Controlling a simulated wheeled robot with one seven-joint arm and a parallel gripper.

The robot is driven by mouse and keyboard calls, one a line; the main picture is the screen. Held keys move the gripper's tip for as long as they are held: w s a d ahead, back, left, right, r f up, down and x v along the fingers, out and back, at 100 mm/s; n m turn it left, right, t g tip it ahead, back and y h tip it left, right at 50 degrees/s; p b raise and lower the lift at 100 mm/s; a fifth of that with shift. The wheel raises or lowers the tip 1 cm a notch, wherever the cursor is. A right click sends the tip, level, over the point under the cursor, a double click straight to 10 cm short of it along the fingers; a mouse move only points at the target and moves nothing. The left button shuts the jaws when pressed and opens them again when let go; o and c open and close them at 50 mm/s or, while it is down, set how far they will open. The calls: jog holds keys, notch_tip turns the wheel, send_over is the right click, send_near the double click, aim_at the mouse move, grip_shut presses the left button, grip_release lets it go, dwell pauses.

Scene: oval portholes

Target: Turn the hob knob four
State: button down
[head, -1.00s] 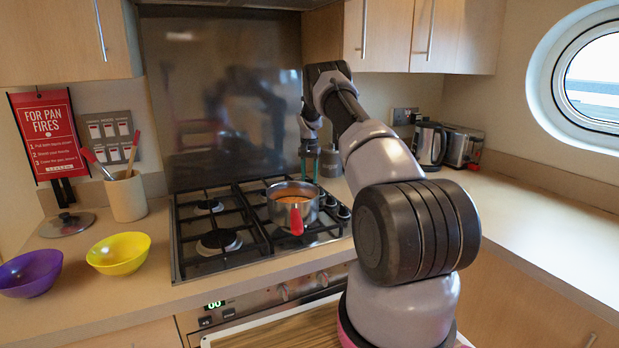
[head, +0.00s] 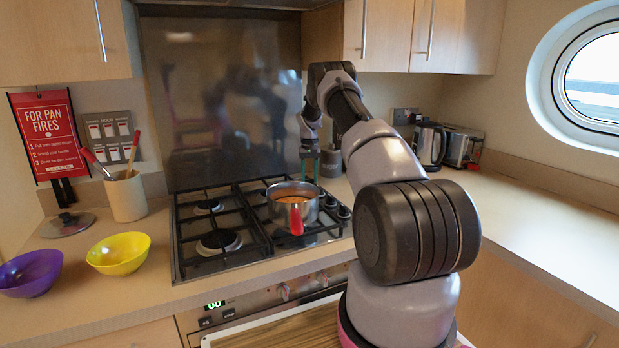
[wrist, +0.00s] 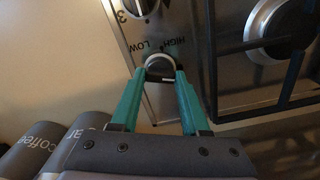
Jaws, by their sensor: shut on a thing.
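My gripper (wrist: 160,92) is shut on a round hob knob (wrist: 160,62) with a pale rim, its teal fingers on either side of it. The words HIGH and LOW are printed beside this knob; its own number is hidden. Another knob (wrist: 141,6) lies further along the panel, with a 3 beside it. In the head view my gripper (head: 309,168) points down at the back right of the hob (head: 222,262), behind the pan. The held knob cannot be made out there. Two nearer knobs (head: 343,212) show at the hob's right edge.
A steel pan (head: 306,212) with orange contents and a red handle stands on the hob close to my gripper. Grey canisters (wrist: 38,145) stand beside the gripper. A kettle (head: 429,146) and toaster (head: 463,147) stand further right. The right worktop (head: 540,225) is clear.

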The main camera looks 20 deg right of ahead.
jog(key=shift+c, duration=1.9)
grip_release()
notch_tip(320, 180, up, 11)
jog(key=shift+f, duration=0.1)
